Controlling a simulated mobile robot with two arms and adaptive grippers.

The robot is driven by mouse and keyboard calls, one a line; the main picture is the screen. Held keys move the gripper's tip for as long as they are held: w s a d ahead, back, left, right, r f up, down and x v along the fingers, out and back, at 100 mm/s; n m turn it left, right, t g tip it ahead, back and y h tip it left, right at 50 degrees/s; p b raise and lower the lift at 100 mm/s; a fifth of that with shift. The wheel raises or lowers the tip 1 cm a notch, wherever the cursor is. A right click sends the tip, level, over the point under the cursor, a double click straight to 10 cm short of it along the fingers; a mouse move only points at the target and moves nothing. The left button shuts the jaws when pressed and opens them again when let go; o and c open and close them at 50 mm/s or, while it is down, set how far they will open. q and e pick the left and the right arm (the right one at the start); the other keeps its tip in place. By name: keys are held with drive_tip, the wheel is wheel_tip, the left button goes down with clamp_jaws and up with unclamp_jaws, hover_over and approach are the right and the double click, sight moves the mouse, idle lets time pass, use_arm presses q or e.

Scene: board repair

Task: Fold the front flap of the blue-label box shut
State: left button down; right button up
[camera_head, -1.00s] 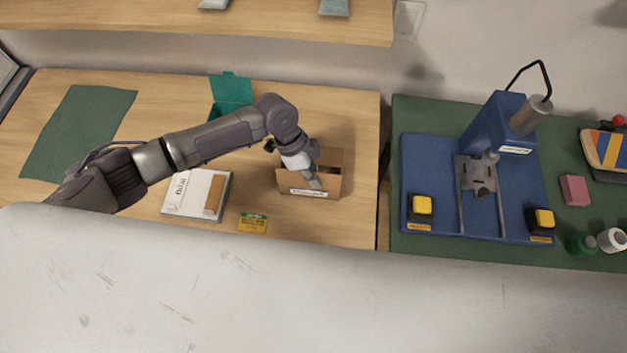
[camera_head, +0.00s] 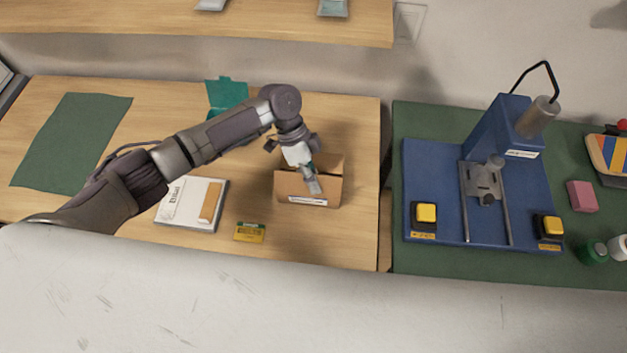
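A brown cardboard box (camera_head: 289,188) with a white label strip edged in blue low on its front stands on the wooden table, in the middle of the head view. Its top looks at least partly open, with a raised brown panel at the back right. My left gripper (camera_head: 314,185) points down over the box, its fingertips at the upper front edge, right of the middle. It hides part of the opening and the front flap, so the flap's exact angle and any contact are unclear. Whether the fingers are open or shut is too small to tell. My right gripper is out of view.
A white box (camera_head: 180,205) and a yellow packet (camera_head: 250,232) lie left of the cardboard box. An open teal box (camera_head: 226,92) stands behind my arm, with a green mat (camera_head: 70,140) far left. A blue press (camera_head: 500,130) stands on the right-hand table. A shelf (camera_head: 270,20) overhangs the back.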

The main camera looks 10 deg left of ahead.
use_arm(q)
drive_tip(key=c, duration=1.4)
unclamp_jaws()
drive_tip(key=v, duration=1.2)
drive_tip(key=shift+a, duration=0.1)
